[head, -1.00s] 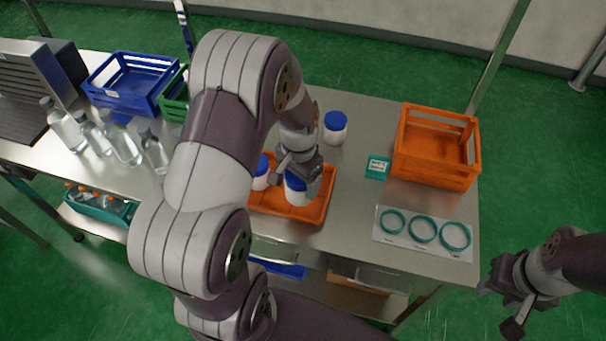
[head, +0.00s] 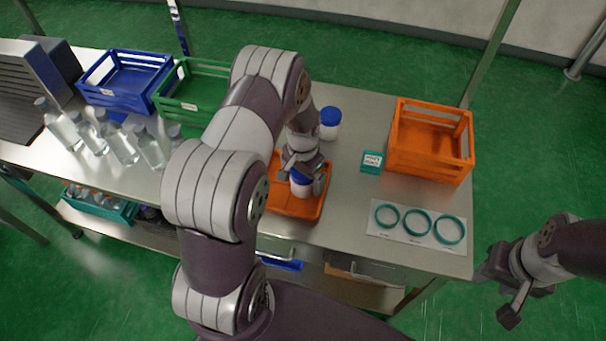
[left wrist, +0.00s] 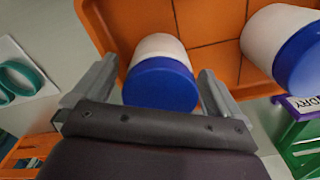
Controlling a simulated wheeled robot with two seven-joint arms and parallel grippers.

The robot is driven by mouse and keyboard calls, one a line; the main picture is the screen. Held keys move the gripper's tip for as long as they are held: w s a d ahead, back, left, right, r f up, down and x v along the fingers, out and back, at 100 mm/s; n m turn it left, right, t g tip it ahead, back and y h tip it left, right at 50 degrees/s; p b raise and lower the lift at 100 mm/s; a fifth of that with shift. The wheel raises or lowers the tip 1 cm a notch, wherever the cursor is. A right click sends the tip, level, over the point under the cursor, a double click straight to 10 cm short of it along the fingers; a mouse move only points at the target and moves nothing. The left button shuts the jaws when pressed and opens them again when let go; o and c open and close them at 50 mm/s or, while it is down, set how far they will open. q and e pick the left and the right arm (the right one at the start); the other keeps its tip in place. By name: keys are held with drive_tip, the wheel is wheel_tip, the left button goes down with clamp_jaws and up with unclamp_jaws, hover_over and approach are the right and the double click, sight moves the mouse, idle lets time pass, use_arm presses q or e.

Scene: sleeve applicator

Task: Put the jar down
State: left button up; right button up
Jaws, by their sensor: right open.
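A white jar with a blue lid (head: 301,184) is in the orange tray (head: 292,209), below my left gripper (head: 300,168). In the left wrist view the same jar (left wrist: 160,84) is between the two fingers of my left gripper (left wrist: 158,88). The fingers are spread on either side, with narrow gaps beside the jar. I cannot tell for sure that its base rests flat on the tray floor. A second blue-lidded jar (left wrist: 290,45) is in the tray to its right in that view; my arm hides it in the head view. My right gripper (head: 497,292) is open and empty, off the table's right side.
Another blue-lidded jar (head: 330,124) stands behind the tray. To the right are a teal box (head: 371,161), an orange crate (head: 430,165) and a card with teal rings (head: 417,224). Bottles (head: 120,143), a blue crate (head: 126,78) and a green crate (head: 192,107) stand left.

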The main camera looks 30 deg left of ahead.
use_arm(q)
wheel_tip(320, 180, up, 12)
drive_tip(key=shift+s+d+r+b, duration=0.1)
drive_tip(key=shift+d+b, duration=0.05)
drive_tip(key=shift+b, duration=0.95)
drive_tip(key=s+d+r+n, duration=0.1)
drive_tip(key=s+d, duration=0.3)
drive_tip(key=s, duration=0.2)
drive_tip(key=s+d+r+n+t, duration=0.1)
drive_tip(key=s+d+r, duration=0.1)
drive_tip(key=s+d, duration=0.2)
drive_tip(key=s, duration=0.3)
drive_tip(key=shift+s, duration=0.15)
